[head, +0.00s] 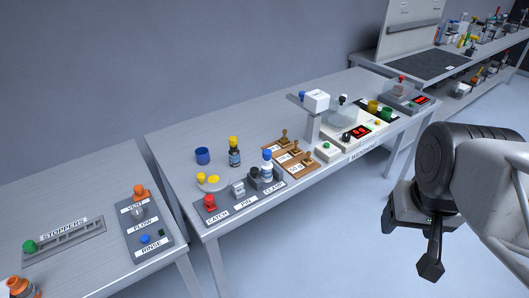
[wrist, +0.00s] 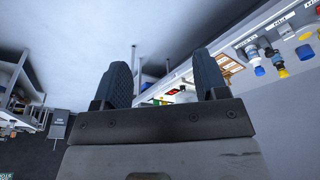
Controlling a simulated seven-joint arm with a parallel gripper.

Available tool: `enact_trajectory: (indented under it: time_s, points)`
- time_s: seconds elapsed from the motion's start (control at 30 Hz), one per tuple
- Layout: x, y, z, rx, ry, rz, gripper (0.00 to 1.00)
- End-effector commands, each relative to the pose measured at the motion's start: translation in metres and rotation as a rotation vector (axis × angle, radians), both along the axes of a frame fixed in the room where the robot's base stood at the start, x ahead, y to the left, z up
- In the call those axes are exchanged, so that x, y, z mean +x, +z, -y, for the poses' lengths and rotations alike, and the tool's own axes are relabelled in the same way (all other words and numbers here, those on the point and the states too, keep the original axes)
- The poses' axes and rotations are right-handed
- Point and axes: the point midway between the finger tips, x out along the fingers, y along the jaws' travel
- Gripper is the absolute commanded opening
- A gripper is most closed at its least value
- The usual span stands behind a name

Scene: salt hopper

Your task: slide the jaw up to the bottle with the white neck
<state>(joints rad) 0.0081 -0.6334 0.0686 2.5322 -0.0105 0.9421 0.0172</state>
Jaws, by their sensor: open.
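In the head view, a bottle with a white neck and blue cap (head: 267,168) stands upright at the clamp panel (head: 243,205), which is labelled CATCH, PIN and CLAMP. Dark grey blocks (head: 253,173) are close by it; whether one touches it I cannot tell. A light grey block (head: 238,188), possibly the jaw, sits to the left of the bottle. A red knob (head: 210,201) is at the panel's left end. My gripper (head: 431,262) is at the right, in front of the bench and well away from the bottle. In the wrist view its two fingers (wrist: 163,82) are apart with nothing between them.
A dark bottle with a yellow cap (head: 234,154) and a blue cup (head: 203,156) stand behind the panel. Wooden stamp-like pieces (head: 288,155) and the weighing station (head: 350,135) lie to its right. A side bench (head: 90,190) is at left. Open floor lies in front.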

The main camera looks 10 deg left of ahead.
Motion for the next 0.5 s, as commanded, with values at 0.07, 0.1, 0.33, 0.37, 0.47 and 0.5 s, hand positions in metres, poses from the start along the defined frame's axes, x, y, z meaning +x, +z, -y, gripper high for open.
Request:
enact_trajectory:
  time_s: [0.07, 0.1, 0.33, 0.37, 0.47, 0.5]
  points:
    - [0.0000, 0.0000, 0.0000, 0.000, 0.000, 0.000, 0.67]
    - [0.0000, 0.0000, 0.0000, 0.000, 0.000, 0.000, 0.67]
    - [0.0000, 0.0000, 0.0000, 0.000, 0.000, 0.000, 0.60]
    - [0.0001, 0.0000, -0.0001, 0.000, 0.001, 0.000, 0.56]
    - [0.0020, 0.0003, -0.0010, -0.004, 0.012, -0.001, 0.40]
    - [0.0035, 0.0004, -0.0018, -0.007, 0.023, -0.002, 0.34]
